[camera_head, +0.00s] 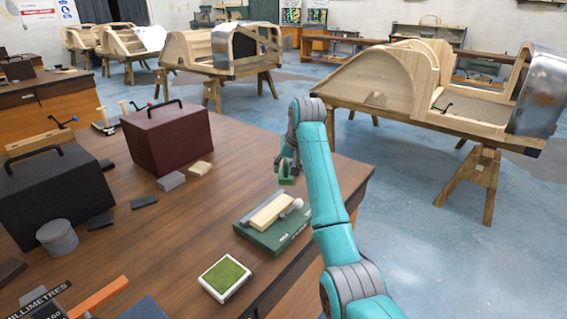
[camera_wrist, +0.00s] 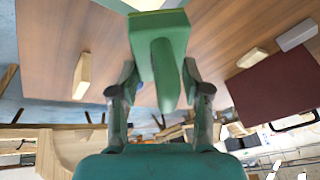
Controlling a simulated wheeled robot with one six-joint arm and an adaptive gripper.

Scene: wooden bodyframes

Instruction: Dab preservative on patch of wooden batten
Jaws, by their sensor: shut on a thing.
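A pale wooden batten (camera_head: 268,215) lies on a green board (camera_head: 262,238) near the table's right edge, beside a grey strip. The patch on the batten cannot be made out. A white-rimmed tray with a green pad (camera_head: 225,275) sits in front of the board. My gripper (camera_head: 288,163) is shut on a green applicator (camera_head: 286,181), held above and behind the board, apart from the batten. In the wrist view the applicator (camera_wrist: 160,60) sits between the two fingers of my gripper (camera_wrist: 160,78). Its working face cannot be told clearly.
A maroon case (camera_head: 168,142), a dark case (camera_head: 55,195) and a grey cylinder (camera_head: 57,238) stand to the left on the table (camera_head: 160,235). Small blocks (camera_head: 200,168) lie near the maroon case. Wooden bodyframes (camera_head: 400,85) stand behind.

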